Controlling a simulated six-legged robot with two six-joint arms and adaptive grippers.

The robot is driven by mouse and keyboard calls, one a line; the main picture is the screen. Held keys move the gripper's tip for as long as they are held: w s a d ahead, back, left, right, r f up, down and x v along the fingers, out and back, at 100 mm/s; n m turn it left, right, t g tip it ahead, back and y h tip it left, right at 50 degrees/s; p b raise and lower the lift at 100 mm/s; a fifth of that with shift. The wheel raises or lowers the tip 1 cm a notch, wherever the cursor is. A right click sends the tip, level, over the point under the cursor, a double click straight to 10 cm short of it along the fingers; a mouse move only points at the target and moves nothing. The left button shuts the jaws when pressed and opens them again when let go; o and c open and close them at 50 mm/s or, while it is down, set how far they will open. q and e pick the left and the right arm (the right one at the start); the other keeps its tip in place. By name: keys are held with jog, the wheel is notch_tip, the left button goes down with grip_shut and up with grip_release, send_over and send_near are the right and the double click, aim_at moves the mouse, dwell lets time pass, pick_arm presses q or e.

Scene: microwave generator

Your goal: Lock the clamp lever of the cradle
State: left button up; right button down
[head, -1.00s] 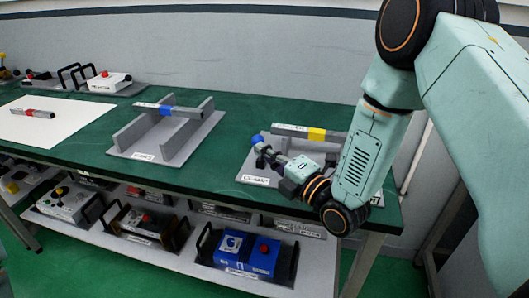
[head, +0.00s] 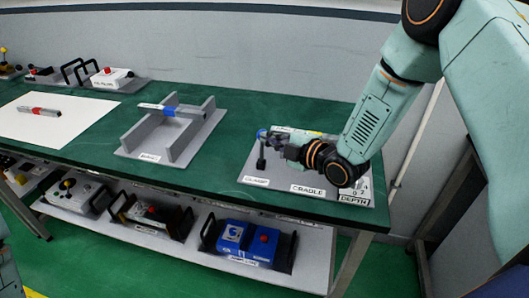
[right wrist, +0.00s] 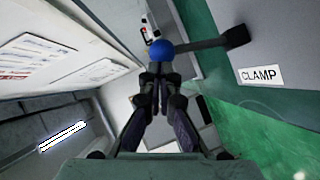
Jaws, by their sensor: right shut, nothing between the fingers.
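The clamp lever has a blue ball knob (head: 262,133) and a dark arm (head: 262,152) rising from the left side of the grey cradle plate (head: 248,163). In the right wrist view the blue knob (right wrist: 161,50) is just beyond my fingertips, and the dark lever arm (right wrist: 203,43) runs right to a black block. My right gripper (head: 273,137) is shut and empty, close against or beside the knob; contact is unclear. The wrist view shows its fingers (right wrist: 160,72) together. My forearm hides much of the cradle and its bar. My left gripper is out of view.
A CLAMP label (head: 255,181) and a CRADLE label (head: 308,190) lie along the plate's front. Boxes fill the shelf below.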

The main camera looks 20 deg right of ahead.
jog(key=shift+w+d, duration=0.35)
jog(key=shift+w, duration=0.25)
jog(key=shift+s+a+r, duration=0.1)
dwell(0.5)
